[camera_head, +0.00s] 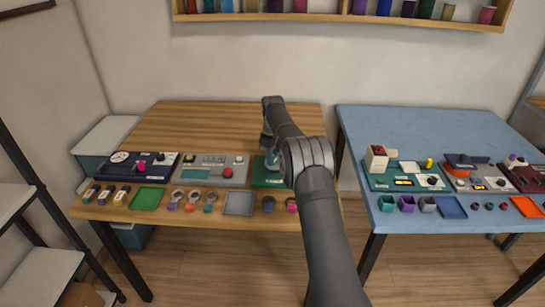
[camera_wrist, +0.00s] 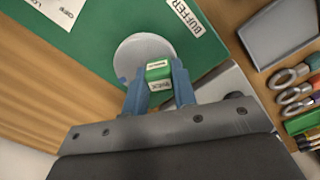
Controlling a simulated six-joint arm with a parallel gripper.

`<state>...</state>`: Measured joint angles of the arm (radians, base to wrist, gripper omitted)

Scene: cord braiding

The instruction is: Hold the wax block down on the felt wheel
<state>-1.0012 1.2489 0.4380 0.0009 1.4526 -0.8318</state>
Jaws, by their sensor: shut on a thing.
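In the wrist view, my gripper (camera_wrist: 158,78) is shut on the wax block (camera_wrist: 158,70), a small green block with white labels. The block is over the felt wheel (camera_wrist: 142,46), a pale grey disc on the green buffer board (camera_wrist: 100,40) marked BUFFER. Whether the block touches the wheel I cannot tell from this angle. The block and the fingers hide the near part of the wheel. In the head view, my gripper (camera_head: 271,158) is over the green board (camera_head: 262,177), and my arm hides the wheel and most of the board.
A grey tray (camera_wrist: 280,30) and several ringed tools (camera_wrist: 292,76) lie right of the board in the wrist view. A grey panel with a red button (camera_head: 227,172) stands left of my gripper on the wooden table (camera_head: 205,125). A blue table (camera_head: 440,125) stands to the right.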

